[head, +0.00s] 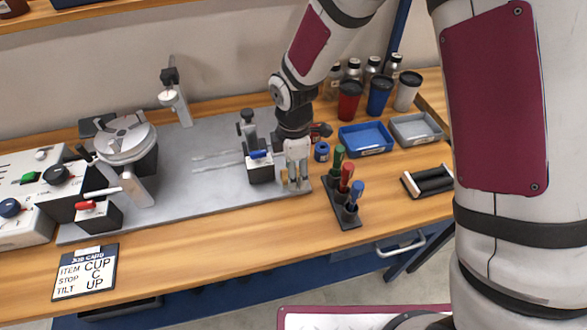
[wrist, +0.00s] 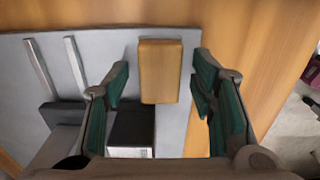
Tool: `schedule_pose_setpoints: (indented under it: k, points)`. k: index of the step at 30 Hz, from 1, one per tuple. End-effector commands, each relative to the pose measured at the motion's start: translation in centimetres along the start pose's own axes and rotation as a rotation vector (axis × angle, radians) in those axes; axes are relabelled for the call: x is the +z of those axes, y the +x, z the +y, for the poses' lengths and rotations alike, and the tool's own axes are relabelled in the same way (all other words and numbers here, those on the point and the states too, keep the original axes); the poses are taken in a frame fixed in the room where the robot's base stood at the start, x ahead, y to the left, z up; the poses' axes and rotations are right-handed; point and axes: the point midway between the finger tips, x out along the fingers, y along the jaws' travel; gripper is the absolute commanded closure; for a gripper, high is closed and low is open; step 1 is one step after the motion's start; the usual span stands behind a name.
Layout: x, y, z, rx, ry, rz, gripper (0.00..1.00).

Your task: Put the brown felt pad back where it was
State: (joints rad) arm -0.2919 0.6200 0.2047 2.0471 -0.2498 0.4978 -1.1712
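A tan-brown block, which looks like the brown felt pad (wrist: 160,72), shows in the wrist view over the grey plate near its edge. My gripper (wrist: 160,88) is open around it, one teal-padded finger on each side, with a clear gap on both sides. In the head view my gripper (head: 293,184) points down at the right end of the grey plate (head: 222,193). There the fingers largely hide the pad, and only a little tan shows between them. I cannot tell how far the fingertips are above the plate.
A small fixture with a blue lever (head: 258,155) stands just left of my gripper. A black rack with green, red and blue-handled tools (head: 346,215) stands close on the right. Behind are a blue tray (head: 365,139), a grey tray (head: 415,129) and cups. The front wooden strip is mostly clear.

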Motion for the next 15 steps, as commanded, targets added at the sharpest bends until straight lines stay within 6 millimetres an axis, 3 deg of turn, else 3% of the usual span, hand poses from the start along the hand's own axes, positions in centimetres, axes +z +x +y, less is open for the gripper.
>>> schedule_pose_setpoints:
  k: [8,15]
  points:
    - [0.0,-0.8,0.0,0.002,0.001,0.0,0.49]
    - [0.1,-5.1,0.1,0.005,0.003,0.001,0.49]
